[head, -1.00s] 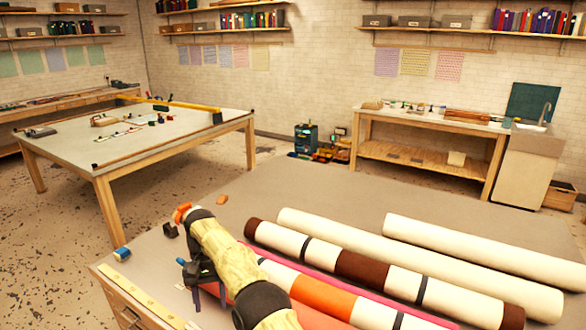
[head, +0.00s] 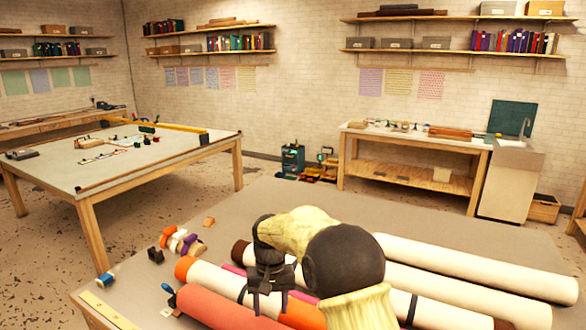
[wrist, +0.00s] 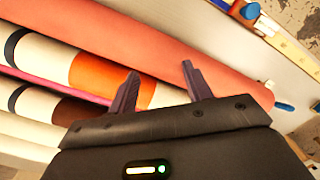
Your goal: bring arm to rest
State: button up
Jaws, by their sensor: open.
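My gripper (wrist: 157,90) is open in the wrist view, with its two dark fingers apart and nothing between them. Its fingers overlap the red roll (wrist: 175,42) and the cream and orange banded roll (wrist: 95,72) in that view; I cannot tell the gap to them. In the head view my arm, with a yellow sleeve, reaches over the rolls, and the gripper's dark body (head: 268,280) shows above the red roll (head: 225,308) and the banded roll (head: 215,279).
Several cream rolls (head: 480,268) lie on the right of the near table. Small blocks (head: 178,240) and a blue spool (head: 106,279) lie at its left, near a yellow ruler (head: 108,309). A second table (head: 60,172) and a sink bench (head: 415,140) stand behind.

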jog(key=s+d+m+t, duration=0.2)
jog(key=s+d+t, duration=0.1)
jog(key=s+d, duration=1.7)
jog(key=shift+s+d+t, duration=0.3)
jog(key=shift+s+d, duration=0.1)
jog(key=shift+s, duration=0.5)
jog(key=shift+f, duration=0.1)
